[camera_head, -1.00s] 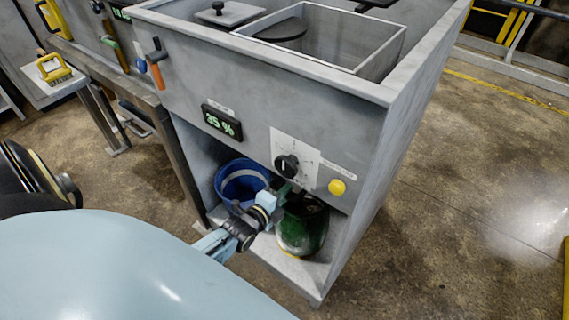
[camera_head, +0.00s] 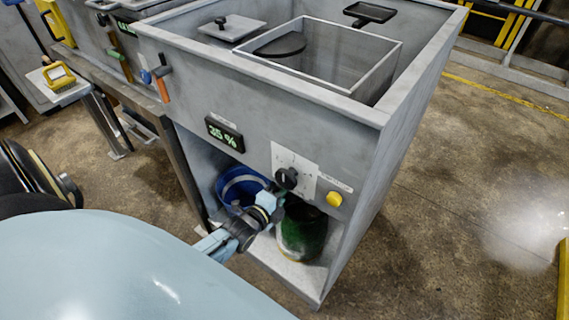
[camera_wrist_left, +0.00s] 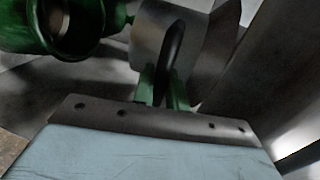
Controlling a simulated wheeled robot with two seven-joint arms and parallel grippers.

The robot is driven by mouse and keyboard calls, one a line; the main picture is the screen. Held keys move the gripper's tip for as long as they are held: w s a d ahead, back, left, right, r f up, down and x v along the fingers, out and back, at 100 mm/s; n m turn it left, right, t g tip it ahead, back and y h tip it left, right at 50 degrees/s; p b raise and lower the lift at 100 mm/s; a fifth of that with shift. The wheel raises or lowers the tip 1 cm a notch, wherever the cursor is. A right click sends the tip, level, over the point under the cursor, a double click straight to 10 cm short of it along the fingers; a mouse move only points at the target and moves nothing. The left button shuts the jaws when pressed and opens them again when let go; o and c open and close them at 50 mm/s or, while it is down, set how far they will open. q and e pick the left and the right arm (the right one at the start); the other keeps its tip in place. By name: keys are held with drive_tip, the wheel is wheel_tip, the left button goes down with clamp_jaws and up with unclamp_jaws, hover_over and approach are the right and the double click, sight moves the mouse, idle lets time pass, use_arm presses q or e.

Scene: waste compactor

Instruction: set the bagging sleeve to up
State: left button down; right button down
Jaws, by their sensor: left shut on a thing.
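My left gripper (camera_head: 281,195) reaches into the front of the grey cabinet, just under the black knob (camera_head: 287,178) and its white dial plate. In the left wrist view its green fingers (camera_wrist_left: 163,90) are shut on a black handle (camera_wrist_left: 174,48), upright in front of a grey metal rounded body (camera_wrist_left: 205,35). I cannot tell for sure whether this is the bagging sleeve. A dark green round container (camera_head: 303,232) stands in the bay beside the gripper; a green ring-ended part (camera_wrist_left: 70,30) shows in the wrist view. My right gripper is not in view.
A blue bucket (camera_head: 240,186) stands in the bay left of the gripper. A yellow button (camera_head: 334,200) and a display reading 35 % (camera_head: 224,133) are on the panel. The top bin (camera_head: 330,60) is open. Floor is clear at right.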

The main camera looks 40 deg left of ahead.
use_arm(q)
drive_tip(key=c, duration=1.5)
unclamp_jaws()
drive_tip(key=shift+w+r, duration=0.1)
drive_tip(key=shift+r, duration=0.1)
drive_tip(key=shift+f, duration=0.1)
